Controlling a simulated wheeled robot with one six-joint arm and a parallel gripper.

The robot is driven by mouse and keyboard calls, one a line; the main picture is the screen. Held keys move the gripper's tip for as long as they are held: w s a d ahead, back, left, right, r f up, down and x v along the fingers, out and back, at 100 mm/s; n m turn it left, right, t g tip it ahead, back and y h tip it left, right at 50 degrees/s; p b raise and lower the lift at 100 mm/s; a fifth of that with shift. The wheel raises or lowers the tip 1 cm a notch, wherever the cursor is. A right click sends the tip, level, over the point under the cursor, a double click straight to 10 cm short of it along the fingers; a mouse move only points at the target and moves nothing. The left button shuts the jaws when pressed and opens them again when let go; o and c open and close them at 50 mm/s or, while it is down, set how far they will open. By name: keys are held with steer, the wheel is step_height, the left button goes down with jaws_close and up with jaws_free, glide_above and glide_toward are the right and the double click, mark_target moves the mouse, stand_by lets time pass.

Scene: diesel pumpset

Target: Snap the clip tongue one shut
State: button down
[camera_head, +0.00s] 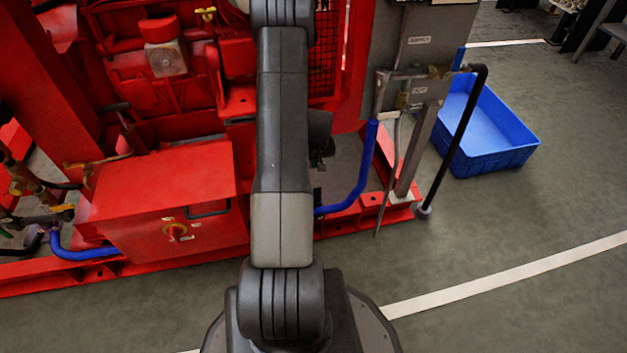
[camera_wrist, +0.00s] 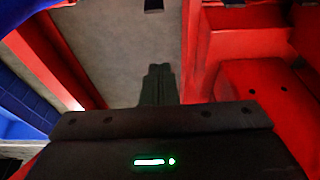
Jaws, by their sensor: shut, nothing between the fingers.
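My gripper (camera_wrist: 159,70) shows in the wrist view, its dark fingers together and empty, pointing up the picture over grey floor between red frame parts. A small dark piece (camera_wrist: 153,5) stands at the top edge, straight beyond the fingertips and apart from them in the picture. I cannot tell whether it is part of the clip. No clip tongue can be made out clearly in either view. In the head view my arm hides the middle of the pumpset, and my fingertips cannot be seen.
The red pumpset frame (camera_head: 290,237) runs across the head view. A red box (camera_head: 160,205) with a knob sits at left. A blue hose (camera_head: 352,198) and black pipe (camera_head: 455,150) stand right of my arm. A blue crate (camera_head: 497,162) lies on the open floor.

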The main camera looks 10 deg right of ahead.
steer(key=shift+f, duration=0.15)
steer(key=b, duration=0.5)
glide_above(317, 195)
steer(key=w, duration=0.2)
steer(key=shift+s+f+x, duration=0.25)
steer(key=shift+s+x, duration=0.8)
steer(key=shift+x, duration=3.35)
steer(key=shift+s+a, duration=0.1)
steer(key=shift+s, duration=0.05)
steer(key=shift+s+a+r+p, duration=0.1)
steer(key=shift+a+p, duration=0.05)
steer(key=shift+p, duration=0.3)
